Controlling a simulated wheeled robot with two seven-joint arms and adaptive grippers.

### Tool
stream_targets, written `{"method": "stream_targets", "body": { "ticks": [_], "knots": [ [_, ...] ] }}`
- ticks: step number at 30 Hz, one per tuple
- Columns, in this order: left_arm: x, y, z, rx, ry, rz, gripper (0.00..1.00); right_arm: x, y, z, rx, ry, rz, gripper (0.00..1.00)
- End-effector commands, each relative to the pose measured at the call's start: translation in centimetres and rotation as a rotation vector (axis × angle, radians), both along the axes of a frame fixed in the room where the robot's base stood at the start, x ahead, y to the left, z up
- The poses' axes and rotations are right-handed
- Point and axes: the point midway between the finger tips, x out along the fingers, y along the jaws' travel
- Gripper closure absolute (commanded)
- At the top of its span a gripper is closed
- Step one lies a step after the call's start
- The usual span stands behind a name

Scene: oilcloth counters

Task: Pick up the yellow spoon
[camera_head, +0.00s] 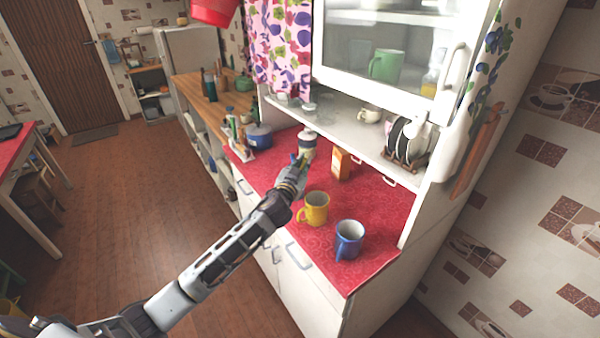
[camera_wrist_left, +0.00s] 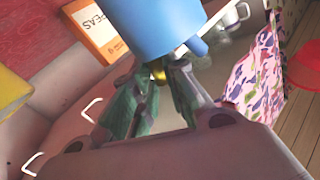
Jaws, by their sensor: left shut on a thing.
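My left gripper (camera_head: 299,165) is over the red counter, close in front of a white jar. It is shut on the yellow spoon. In the left wrist view, a small yellow part of the spoon (camera_wrist_left: 158,73) shows between the fingertips; the rest of it is hidden by the fingers and by a large blue thing (camera_wrist_left: 165,28) beyond them. My right gripper is not in view.
On the red counter (camera_head: 375,207) stand a yellow mug (camera_head: 316,208), a blue mug (camera_head: 350,240), an orange box (camera_head: 340,164), the white jar (camera_head: 307,143) and a blue pot (camera_head: 259,137). A shelf with a plate rack (camera_head: 404,155) is behind.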

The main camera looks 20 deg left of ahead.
Motion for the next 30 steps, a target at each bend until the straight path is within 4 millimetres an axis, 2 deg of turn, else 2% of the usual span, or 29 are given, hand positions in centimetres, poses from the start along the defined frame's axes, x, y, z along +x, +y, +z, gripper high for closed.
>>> {"method": "stream_targets", "body": {
  "ticks": [8, 14, 20, 30],
  "knots": [
    [0.0, 0.0, 1.0, 0.001, -0.002, 0.0, 1.0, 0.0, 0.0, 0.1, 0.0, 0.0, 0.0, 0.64],
    [0.0, 0.0, 3.1, -0.001, -0.003, -0.001, 1.0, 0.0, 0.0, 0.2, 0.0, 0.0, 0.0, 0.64],
    [0.0, 0.0, 6.7, -0.001, -0.005, 0.0, 1.0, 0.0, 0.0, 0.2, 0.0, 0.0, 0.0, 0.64],
    [0.0, 0.0, 13.9, 0.0, -0.005, 0.0, 1.0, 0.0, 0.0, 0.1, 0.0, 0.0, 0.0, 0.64]
  ]
}}
